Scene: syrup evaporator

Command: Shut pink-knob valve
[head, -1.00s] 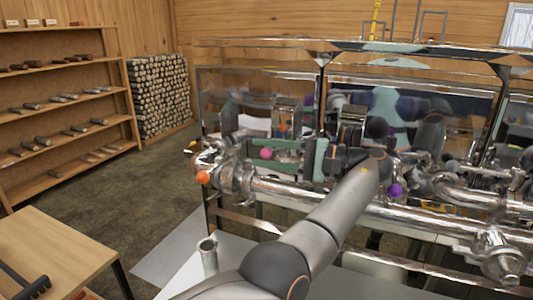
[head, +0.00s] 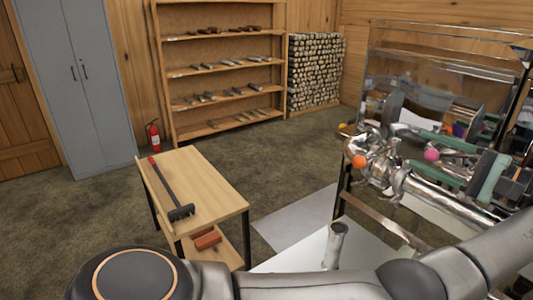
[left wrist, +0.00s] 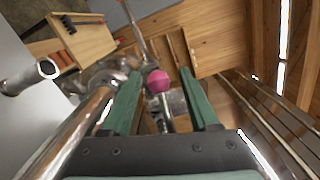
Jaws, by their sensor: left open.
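The pink knob (head: 431,154) is a small ball on a metal stem on the evaporator's pipework, at the right of the head view. It also shows in the left wrist view (left wrist: 158,81), between the fingers. My left gripper (head: 416,148) has green fingers and is open, with one finger on either side of the knob. In the left wrist view the left gripper (left wrist: 159,72) shows gaps on both sides of the knob, so neither finger visibly touches it. My right gripper is not in view.
An orange knob (head: 359,161) sits left of the pink one, near the shiny pipe (head: 446,200). A wooden table (head: 206,183) holds a dark-headed tool (head: 171,188). Shelves (head: 221,70) and stacked logs (head: 315,70) stand behind. Carpeted floor is clear between them.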

